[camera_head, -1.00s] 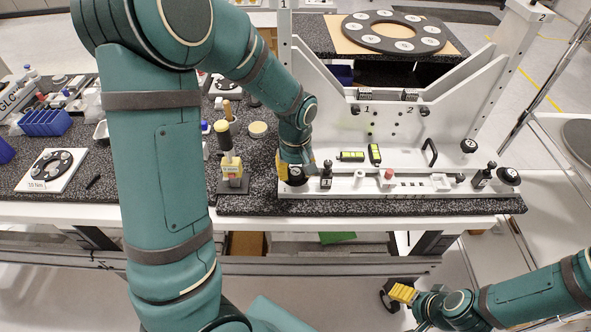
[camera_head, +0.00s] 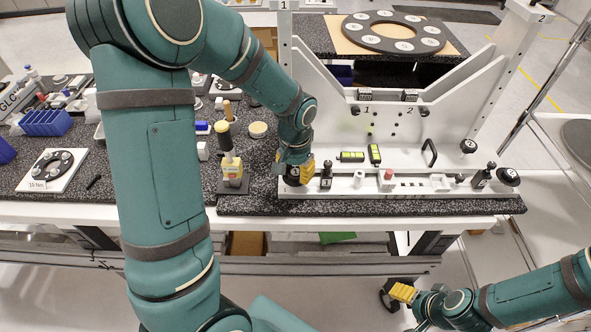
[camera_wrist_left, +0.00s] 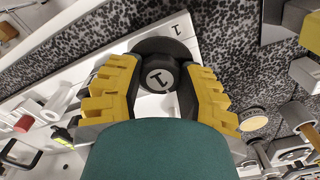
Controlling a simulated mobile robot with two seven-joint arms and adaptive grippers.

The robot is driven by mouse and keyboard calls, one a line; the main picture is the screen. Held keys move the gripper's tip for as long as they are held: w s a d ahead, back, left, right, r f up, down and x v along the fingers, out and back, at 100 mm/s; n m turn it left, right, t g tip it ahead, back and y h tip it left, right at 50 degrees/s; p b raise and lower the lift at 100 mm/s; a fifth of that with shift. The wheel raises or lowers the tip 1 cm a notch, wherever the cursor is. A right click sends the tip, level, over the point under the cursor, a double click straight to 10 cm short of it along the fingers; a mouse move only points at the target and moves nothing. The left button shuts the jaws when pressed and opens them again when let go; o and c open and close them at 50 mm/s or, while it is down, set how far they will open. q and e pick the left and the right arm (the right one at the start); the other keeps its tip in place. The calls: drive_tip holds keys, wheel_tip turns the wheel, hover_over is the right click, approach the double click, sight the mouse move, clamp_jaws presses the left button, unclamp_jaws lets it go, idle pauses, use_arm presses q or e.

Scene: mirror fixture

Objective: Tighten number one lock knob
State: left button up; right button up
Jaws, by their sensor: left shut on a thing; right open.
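The number one lock knob (camera_wrist_left: 158,72) is black with a white "1" on its cap. It sits at the left end of the white fixture (camera_head: 410,181). In the left wrist view it lies between the yellow fingers of my left gripper (camera_wrist_left: 160,90), which are shut on it from both sides. In the head view my left gripper (camera_head: 296,172) is at the fixture's left end and mostly covers the knob. My right gripper (camera_head: 396,296) is open and empty, low at the right, away from the fixture.
A black lever post (camera_head: 326,176) stands just right of the knob. A yellow-and-black tool in a holder (camera_head: 232,172) stands to the left.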

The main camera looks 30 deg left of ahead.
sight(295, 173)
use_arm(q)
drive_tip(key=shift+s+f+m, duration=0.1)
drive_tip(key=shift+m, duration=0.4)
drive_tip(key=o, duration=1.2)
wheel_tip(295, 173, up, 12)
idle(0.4)
